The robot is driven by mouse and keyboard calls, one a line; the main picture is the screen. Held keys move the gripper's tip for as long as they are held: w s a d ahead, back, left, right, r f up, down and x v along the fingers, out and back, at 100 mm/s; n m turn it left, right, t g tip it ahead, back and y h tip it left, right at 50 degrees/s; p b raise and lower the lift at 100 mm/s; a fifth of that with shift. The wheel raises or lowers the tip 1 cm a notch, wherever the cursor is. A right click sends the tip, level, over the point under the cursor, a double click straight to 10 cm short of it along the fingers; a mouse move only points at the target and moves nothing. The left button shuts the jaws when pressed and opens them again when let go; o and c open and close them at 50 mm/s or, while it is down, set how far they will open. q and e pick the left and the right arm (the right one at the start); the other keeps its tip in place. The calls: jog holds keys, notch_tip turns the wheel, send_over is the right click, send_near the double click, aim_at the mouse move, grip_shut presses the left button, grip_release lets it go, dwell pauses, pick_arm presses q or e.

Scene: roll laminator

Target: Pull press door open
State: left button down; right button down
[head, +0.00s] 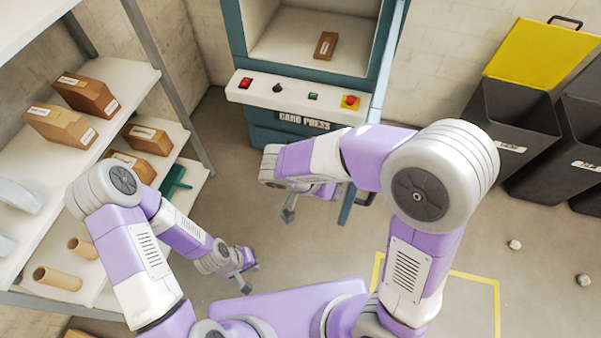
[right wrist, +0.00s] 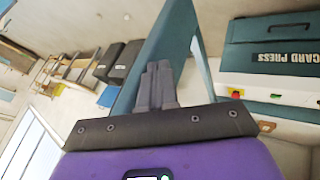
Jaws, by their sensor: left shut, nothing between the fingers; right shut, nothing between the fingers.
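The teal card press (head: 285,133) stands at the top middle of the head view with its chamber open to view. Its teal door (head: 347,206) appears swung out on the press's right side, mostly hidden behind my right arm. In the right wrist view the door (right wrist: 179,30) shows as a teal frame just beyond my right gripper (right wrist: 158,68). That gripper (head: 288,214) is shut and empty, in front of the press and left of the door; contact with the door cannot be told. My left gripper (head: 243,275) is shut and empty, low over the floor.
A brown box (head: 326,45) lies inside the press. The control panel (head: 297,95) has buttons. A shelf rack (head: 120,75) with boxes stands at left. Dark bins (head: 515,120), one with a raised yellow lid (head: 540,55), stand at right. Floor between is mostly clear.

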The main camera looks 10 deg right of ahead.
jog(key=shift+s+d, duration=0.5)
jog(key=shift+d, duration=0.1)
jog(key=shift+a, duration=0.1)
jog(key=a+f+p+v, duration=0.1)
jog(key=a+v, duration=0.1)
jog(key=v, duration=1)
jog(key=shift+f+p, duration=0.3)
